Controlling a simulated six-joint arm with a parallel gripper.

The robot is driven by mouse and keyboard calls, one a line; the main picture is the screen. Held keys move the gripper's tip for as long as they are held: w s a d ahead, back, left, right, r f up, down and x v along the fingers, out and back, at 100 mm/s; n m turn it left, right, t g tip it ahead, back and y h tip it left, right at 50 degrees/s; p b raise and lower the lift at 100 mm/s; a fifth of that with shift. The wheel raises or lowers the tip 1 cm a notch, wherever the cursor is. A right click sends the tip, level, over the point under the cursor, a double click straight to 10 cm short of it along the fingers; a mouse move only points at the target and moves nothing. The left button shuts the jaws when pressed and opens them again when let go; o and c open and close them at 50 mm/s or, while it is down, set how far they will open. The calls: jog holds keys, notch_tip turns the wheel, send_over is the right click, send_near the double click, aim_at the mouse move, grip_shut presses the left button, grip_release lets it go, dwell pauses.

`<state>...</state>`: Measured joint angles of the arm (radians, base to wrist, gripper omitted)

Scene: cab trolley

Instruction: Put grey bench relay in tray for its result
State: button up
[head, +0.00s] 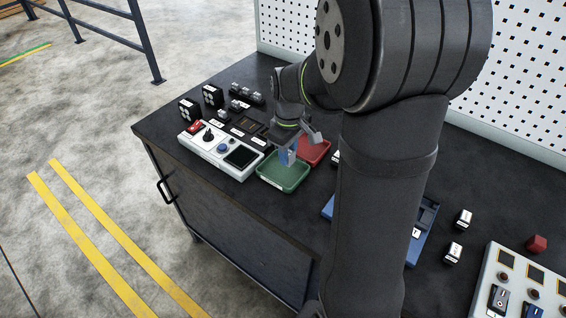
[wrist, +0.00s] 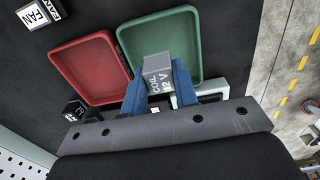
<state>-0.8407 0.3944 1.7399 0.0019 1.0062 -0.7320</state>
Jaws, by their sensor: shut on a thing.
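My gripper (wrist: 160,98) is shut on the grey bench relay (wrist: 157,72), which is held between blue fingers. In the wrist view its label reads "COIL" with what looks like "12 V". The relay shows over the near part of the green tray (wrist: 188,14); whether it touches the tray I cannot tell. The red tray (wrist: 68,46) lies beside the green one. In the head view my gripper (head: 287,157) is at the green tray (head: 284,184), with the red tray (head: 318,151) behind it. The relay is hard to make out there.
A white test panel (head: 221,150) with a screen and knobs stands left of the green tray. Several dark modules (head: 212,96) stand behind it. A blue tray (head: 420,246), two small blocks and another panel (head: 532,285) are to the right. A block marked "FAN" (wrist: 34,15) lies near the red tray.

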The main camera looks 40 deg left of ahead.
aim_at(283, 173)
jog(key=shift+s+a+f, duration=0.2)
jog(key=shift+a+f, duration=0.25)
jog(key=shift+a, duration=0.25)
jog(key=shift+f, duration=1.95)
jog(key=shift+f, duration=0.1)
jog(key=o, duration=1)
jog(key=shift+o, duration=0.2)
notch_tip(283, 173, up, 12)
jog(key=shift+r, duration=0.1)
